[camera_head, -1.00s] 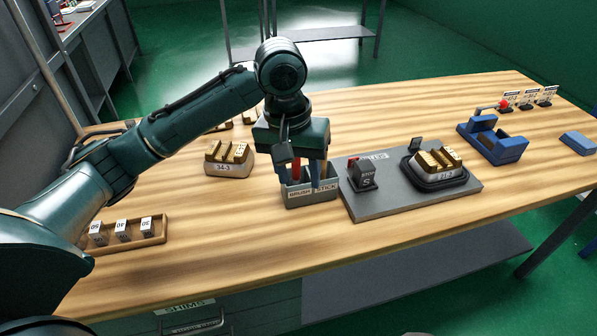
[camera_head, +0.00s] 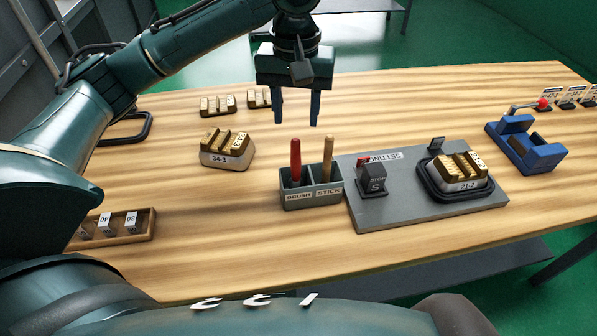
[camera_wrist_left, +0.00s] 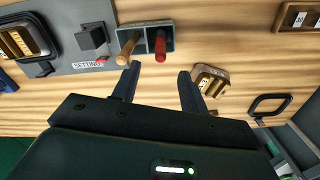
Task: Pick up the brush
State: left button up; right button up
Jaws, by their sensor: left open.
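The brush (camera_head: 295,160) has a red handle and stands upright in the left compartment, labelled BRUSH, of a grey two-slot holder (camera_head: 311,199). A wooden-handled stick (camera_head: 327,158) stands in the right compartment, labelled STICK. My left gripper (camera_head: 297,121) is open and empty, above and behind the holder, apart from both handles. In the left wrist view, the red brush handle (camera_wrist_left: 160,46) shows beyond the spread fingers (camera_wrist_left: 156,82), with the wooden stick (camera_wrist_left: 128,48) beside it. The brush's lower end is hidden inside the holder. My right gripper is not seen.
Right of the holder, a grey plate (camera_head: 398,213) bears a dark stop block (camera_head: 371,178) and a brass-topped block (camera_head: 460,173). A blue fixture (camera_head: 525,149) stands farther right. A 34-3 block (camera_head: 226,152) sits left. Bare wood lies in front of the holder.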

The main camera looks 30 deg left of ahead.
aim_at(296, 139)
pick_arm(q)
notch_tip(296, 139, down, 10)
jog(key=shift+w+a+r, duration=0.1)
jog(key=shift+r, duration=0.1)
dwell(0.3)
grip_shut()
